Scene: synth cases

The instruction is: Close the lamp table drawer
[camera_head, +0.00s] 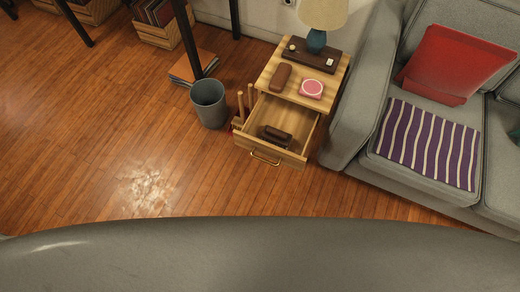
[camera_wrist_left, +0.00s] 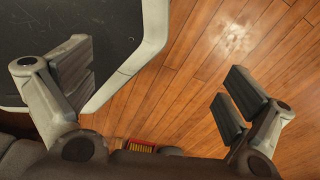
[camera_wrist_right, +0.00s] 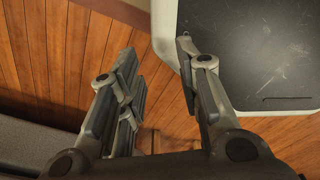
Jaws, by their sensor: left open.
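The lamp table (camera_head: 262,80) is light wood and stands beside the grey sofa in the head view. Its drawer (camera_head: 290,157) is pulled out towards me, with a brass handle (camera_head: 265,160) on the front. A dark brown case (camera_head: 277,136) lies inside the drawer. My left gripper (camera_wrist_left: 158,75) is open and empty above the wood floor in the left wrist view. My right gripper (camera_wrist_right: 157,62) has its fingers apart with nothing between them in the right wrist view. Neither gripper shows in the head view, and neither wrist view shows the drawer.
A grey bin (camera_head: 208,103) is to the left. The sofa (camera_head: 357,105) closes off the right side. The floor (camera_head: 130,150) in front is clear.

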